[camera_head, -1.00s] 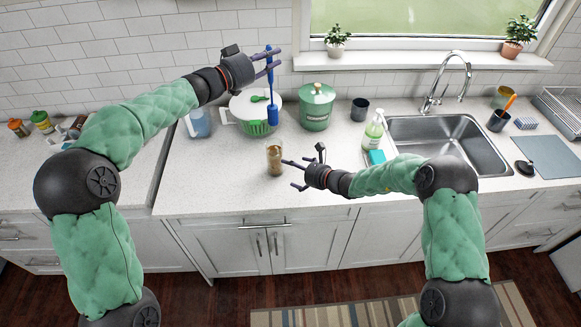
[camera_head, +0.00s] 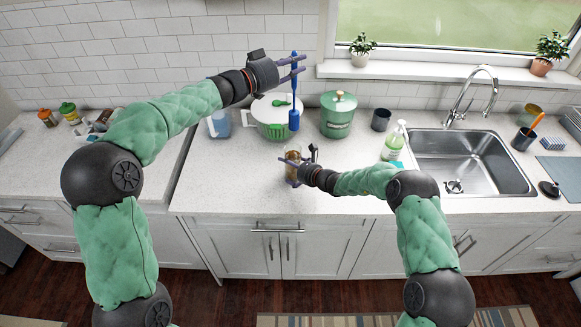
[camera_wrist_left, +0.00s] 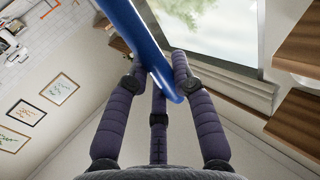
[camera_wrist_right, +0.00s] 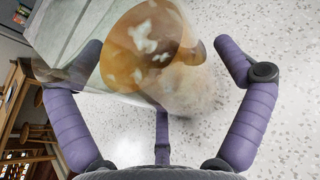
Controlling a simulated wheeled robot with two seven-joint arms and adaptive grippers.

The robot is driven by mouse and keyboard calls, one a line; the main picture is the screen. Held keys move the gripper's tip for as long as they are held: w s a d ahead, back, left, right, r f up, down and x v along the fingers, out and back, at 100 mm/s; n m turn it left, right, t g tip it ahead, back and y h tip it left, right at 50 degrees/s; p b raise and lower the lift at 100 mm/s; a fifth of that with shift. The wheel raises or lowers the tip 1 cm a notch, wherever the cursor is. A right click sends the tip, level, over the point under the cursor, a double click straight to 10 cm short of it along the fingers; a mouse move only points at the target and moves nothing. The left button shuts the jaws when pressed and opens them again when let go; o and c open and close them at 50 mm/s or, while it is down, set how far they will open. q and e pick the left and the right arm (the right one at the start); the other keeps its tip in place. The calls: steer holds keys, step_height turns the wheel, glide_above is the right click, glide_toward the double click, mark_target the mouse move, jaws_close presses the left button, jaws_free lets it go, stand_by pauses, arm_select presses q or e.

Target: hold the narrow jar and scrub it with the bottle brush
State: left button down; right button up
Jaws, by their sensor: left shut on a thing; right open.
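The narrow jar (camera_head: 293,154) is clear glass with brownish contents or residue and stands upright on the counter. My right gripper (camera_head: 288,170) is open at the jar, its fingers around it. In the right wrist view the jar (camera_wrist_right: 152,55) sits between the spread fingers; I cannot tell whether any finger touches it. My left gripper (camera_head: 301,68) is shut on the blue handle of the bottle brush (camera_head: 294,118) and holds it upright, head down, above and behind the jar. The blue handle (camera_wrist_left: 150,50) also crosses the fingers in the left wrist view.
A dark cup (camera_head: 380,120), a soap bottle (camera_head: 394,141) and the sink (camera_head: 472,165) are to the right. The counter front left of the jar is clear.

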steer(key=shift+c, duration=0.3)
steer(key=c, duration=1.1)
steer(key=shift+o, duration=0.2)
